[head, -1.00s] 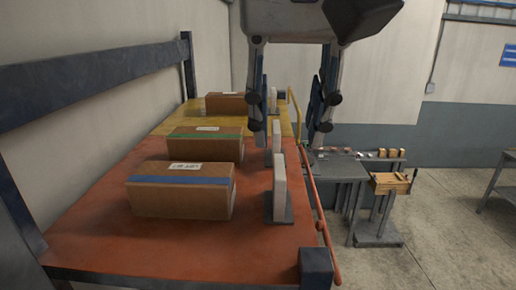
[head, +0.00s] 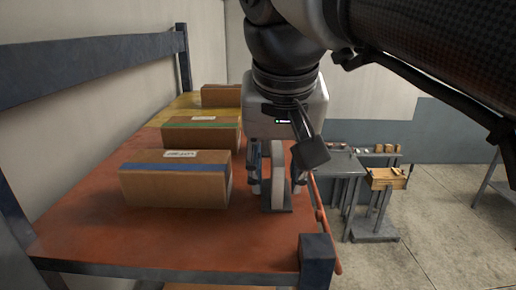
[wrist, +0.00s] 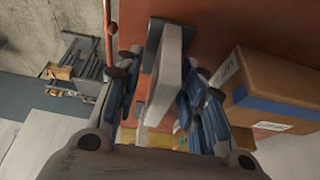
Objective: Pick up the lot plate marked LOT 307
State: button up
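A pale upright plate (head: 278,172) stands on a dark base (head: 280,208) near the right edge of the red shelf area, beside the blue-striped box. It also shows in the wrist view (wrist: 168,75). No lot number is readable on it, so I cannot tell whether it is LOT 307. My gripper (head: 276,184) points down with its fingers on either side of this plate. In the wrist view my gripper (wrist: 162,68) is open, with the plate between the fingers; the right finger looks closer to it. The other plates are mostly hidden behind my gripper.
The blue-striped box (head: 175,182) stands left of my gripper, with a green-striped box (head: 200,133) and another box (head: 221,95) behind. A red rail (head: 319,205) runs along the shelf's right edge. A grey bench (head: 340,163) and wooden box (head: 386,179) stand beyond.

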jog(key=shift+s, duration=0.1)
jog(key=shift+c, duration=0.2)
grip_shut()
